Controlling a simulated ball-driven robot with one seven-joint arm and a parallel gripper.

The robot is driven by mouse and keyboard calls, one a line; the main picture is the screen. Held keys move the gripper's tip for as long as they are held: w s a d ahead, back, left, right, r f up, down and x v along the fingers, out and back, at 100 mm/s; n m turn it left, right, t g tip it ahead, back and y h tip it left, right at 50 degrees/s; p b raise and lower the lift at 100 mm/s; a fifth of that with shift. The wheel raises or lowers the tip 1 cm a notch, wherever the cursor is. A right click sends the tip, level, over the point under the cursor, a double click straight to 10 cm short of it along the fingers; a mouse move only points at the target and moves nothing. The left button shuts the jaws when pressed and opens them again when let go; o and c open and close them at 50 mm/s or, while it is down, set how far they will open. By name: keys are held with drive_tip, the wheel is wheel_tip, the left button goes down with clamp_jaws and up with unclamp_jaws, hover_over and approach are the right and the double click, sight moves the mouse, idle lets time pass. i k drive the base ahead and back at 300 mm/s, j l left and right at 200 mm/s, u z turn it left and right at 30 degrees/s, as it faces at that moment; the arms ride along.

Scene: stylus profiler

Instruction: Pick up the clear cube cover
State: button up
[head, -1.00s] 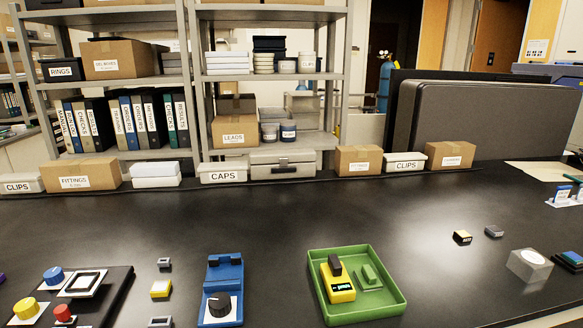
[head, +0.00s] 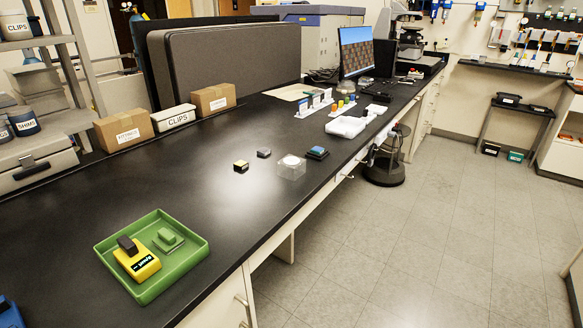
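The clear cube cover (head: 291,167) is a small see-through box on the black bench, near its front edge, in the middle of the head view. A round white disc shows at its top; I cannot tell whether it lies inside or on it. The cover stands apart from the things around it. My gripper is not in view.
Left of the cover are a small yellow-and-black block (head: 241,166) and a small dark block (head: 264,153). A blue-topped dark block (head: 317,153) is to its right. A green tray (head: 182,270) with a yellow device (head: 140,264) lies front left. Open floor (head: 400,240) is at right.

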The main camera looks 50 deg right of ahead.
sight(290, 166)
drive_tip(key=l+u, duration=0.1)
drive_tip(key=l, duration=1.7)
drive_tip(key=i, duration=0.1)
